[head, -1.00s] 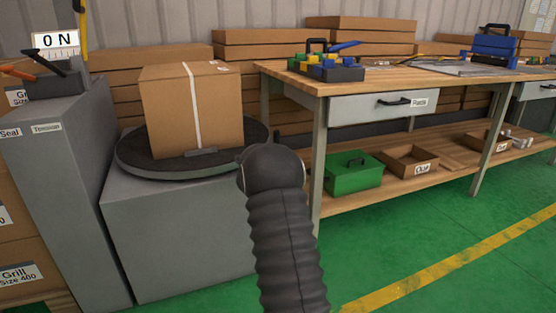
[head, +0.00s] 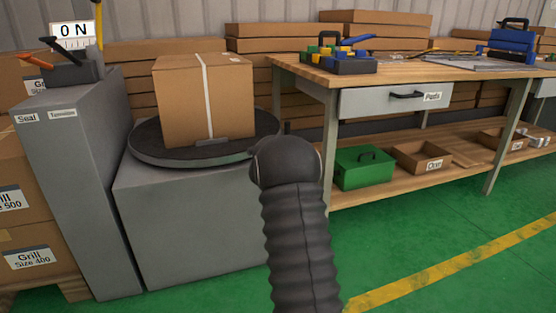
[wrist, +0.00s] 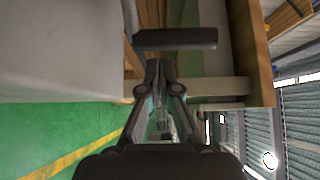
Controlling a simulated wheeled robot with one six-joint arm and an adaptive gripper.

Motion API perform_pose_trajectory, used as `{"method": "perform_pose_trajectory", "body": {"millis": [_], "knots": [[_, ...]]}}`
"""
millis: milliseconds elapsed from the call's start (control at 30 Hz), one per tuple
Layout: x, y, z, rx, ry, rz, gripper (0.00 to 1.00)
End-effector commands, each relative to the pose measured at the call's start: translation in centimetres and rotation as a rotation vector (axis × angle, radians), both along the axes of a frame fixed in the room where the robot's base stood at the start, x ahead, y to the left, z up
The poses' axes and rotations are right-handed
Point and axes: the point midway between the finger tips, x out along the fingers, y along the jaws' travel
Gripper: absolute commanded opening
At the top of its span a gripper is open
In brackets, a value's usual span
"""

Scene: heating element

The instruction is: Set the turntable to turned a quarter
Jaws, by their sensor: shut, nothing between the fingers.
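The turntable (head: 160,151) is a dark round disc on a grey block (head: 185,225), left of centre in the head view. A taped cardboard box (head: 182,105) stands on it. A small grey tab (head: 211,142) shows at the box's front foot. My dark, ribbed arm rises in front, right of the turntable, and hides my gripper there. In the wrist view my gripper (wrist: 160,64) is shut and empty. A dark bar (wrist: 180,38) lies just past its fingers; I cannot tell what it belongs to or whether they touch.
A grey cabinet (head: 75,190) stands close left of the block. A workbench (head: 300,70) with a drawer (head: 370,101) stands to the right. Its lower shelf holds a green toolbox (head: 363,167) and open cartons. Green floor (head: 430,230) is clear at the front right.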

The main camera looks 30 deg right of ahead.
Motion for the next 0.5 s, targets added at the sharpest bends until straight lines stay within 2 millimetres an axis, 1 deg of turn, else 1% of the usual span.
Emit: {"method": "perform_pose_trajectory", "body": {"millis": [33,67,200,400,500], "knots": [[-0.2,1.5,0.1,0.001,0.004,0.010,0.00],[-0.4,2.2,0.1,0.000,0.006,0.013,0.00],[-2.4,4.6,0.1,0.001,0.006,0.016,0.00],[-5.1,7.2,0.0,0.002,0.006,0.012,0.00],[-6.0,8.1,-0.1,0.002,0.006,0.011,0.00]]}}
